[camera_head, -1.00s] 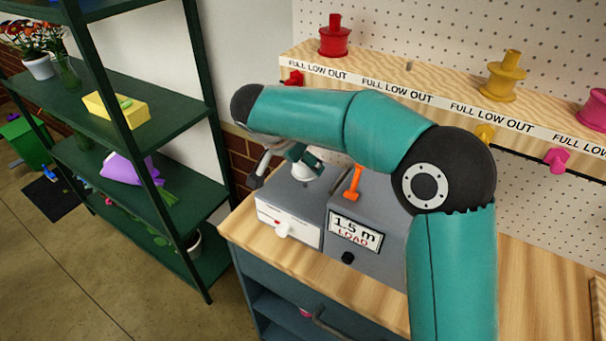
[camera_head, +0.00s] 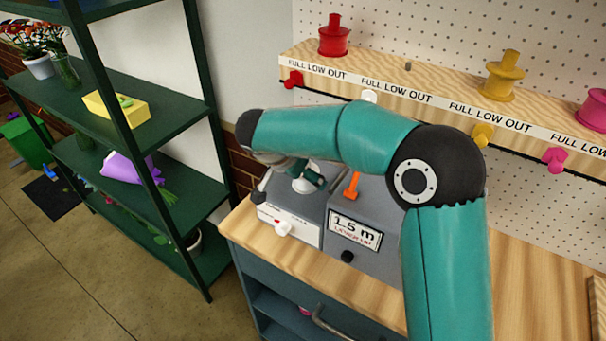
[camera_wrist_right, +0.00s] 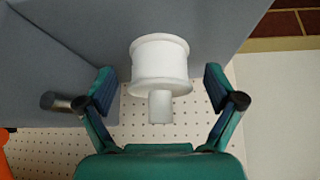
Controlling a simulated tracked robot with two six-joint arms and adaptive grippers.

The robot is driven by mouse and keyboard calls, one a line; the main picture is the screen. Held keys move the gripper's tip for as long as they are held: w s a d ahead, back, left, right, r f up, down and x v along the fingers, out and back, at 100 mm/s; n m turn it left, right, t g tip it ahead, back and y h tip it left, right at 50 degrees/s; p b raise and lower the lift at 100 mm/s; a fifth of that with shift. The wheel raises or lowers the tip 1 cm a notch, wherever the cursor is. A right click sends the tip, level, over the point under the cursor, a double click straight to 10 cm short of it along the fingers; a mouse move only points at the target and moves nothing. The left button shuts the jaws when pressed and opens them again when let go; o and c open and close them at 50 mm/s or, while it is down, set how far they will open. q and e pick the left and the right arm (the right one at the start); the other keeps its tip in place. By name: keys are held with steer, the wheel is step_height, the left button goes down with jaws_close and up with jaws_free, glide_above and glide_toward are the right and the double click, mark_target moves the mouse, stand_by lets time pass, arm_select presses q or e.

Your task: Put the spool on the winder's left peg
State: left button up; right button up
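The white spool (camera_head: 303,184) sits on top of the winder's left block, at the left peg's place. The peg itself is hidden. In the right wrist view, the spool (camera_wrist_right: 160,62) rests against the grey winder (camera_wrist_right: 60,45), its narrow stem pointing toward my gripper. My right gripper (camera_wrist_right: 160,84) is open, with one finger on each side of the spool and gaps between. In the head view, my right arm partly hides that gripper. The grey winder (camera_head: 385,215) has a display reading 1.5 m above a small red line I cannot read. My left gripper is not in view.
An orange lever (camera_head: 352,186) stands on the winder, close to my right forearm. A wooden rack (camera_head: 330,72) behind holds red (camera_head: 334,38), yellow (camera_head: 502,78) and pink (camera_head: 594,112) spools. A green shelf (camera_head: 140,135) stands left.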

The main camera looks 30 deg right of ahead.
steer(key=shift+r, duration=0.15)
steer(key=shift+a+r, duration=0.15)
steer(key=shift+r, duration=0.05)
steer(key=b+v, duration=0.1)
steer(key=v, duration=1)
steer(key=shift+r, duration=0.15)
steer(key=shift+a, duration=0.1)
